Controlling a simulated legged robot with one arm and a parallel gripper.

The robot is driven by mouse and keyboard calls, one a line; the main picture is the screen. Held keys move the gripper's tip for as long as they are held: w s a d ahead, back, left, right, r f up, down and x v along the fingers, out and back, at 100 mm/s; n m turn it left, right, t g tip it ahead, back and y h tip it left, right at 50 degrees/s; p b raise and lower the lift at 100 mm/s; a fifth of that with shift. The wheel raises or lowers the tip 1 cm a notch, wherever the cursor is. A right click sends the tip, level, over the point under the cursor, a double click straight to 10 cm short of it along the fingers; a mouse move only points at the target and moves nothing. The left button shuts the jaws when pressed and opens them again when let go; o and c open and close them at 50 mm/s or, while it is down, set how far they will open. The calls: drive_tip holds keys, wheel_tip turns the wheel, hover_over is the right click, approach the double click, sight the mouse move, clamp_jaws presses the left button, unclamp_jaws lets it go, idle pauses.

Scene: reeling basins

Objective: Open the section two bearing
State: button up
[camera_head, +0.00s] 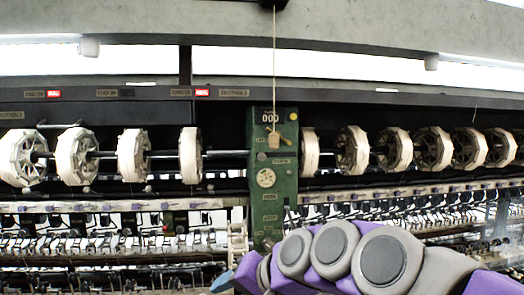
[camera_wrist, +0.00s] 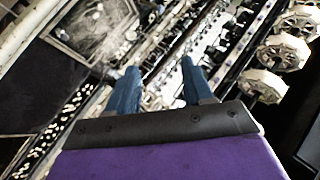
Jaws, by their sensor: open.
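A green upright panel (camera_head: 267,205) stands mid-frame in the head view, with a counter reading 000, a round pale plate and small labels. A cord hangs to a small tag (camera_head: 274,139) on it. White reels (camera_head: 190,155) sit on a dark shaft (camera_head: 225,153) either side of the panel. I cannot tell which part is the section two bearing; the small labels are hard to read. My gripper (camera_wrist: 160,80) is open and empty in the wrist view, its two blue fingers apart over the machine's rails. In the head view a blue tip shows low, below the panel.
Small red lights (camera_head: 202,92) show on the dark upper beam (camera_head: 130,105). Rows of fine metal fittings (camera_head: 110,243) run below the reels. More reels (camera_wrist: 283,52) show at the wrist view's right. My purple and grey arm fills the head view's lower right.

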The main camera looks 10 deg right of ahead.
drive_tip(key=w+d+r+m+t+y+p, duration=0.1)
drive_tip(key=w+d+r+m+t, duration=0.1)
drive_tip(key=w+r, duration=0.5)
drive_tip(key=m+t+h+p, duration=0.2)
drive_tip(key=m+t+p, duration=0.1)
drive_tip(key=m+t, duration=0.45)
approach(262, 157)
drive_tip(key=shift+m, duration=0.35)
drive_tip(key=shift+d+p+x, duration=0.2)
drive_tip(key=shift+p+x, duration=0.75)
drive_tip(key=shift+x, duration=2.25)
drive_tip(key=shift+w+a, duration=0.3)
drive_tip(key=shift+w, duration=0.3)
drive_tip(key=shift+w+r+p, duration=0.2)
drive_tip(key=shift+w+p, duration=0.1)
drive_tip(key=shift+p, duration=0.15)
drive_tip(key=shift+w+a+f+y+p, duration=0.1)
drive_tip(key=shift+w+a+y+p, duration=0.3)
drive_tip(key=shift+w, duration=0.55)
drive_tip(key=shift+a, duration=0.15)
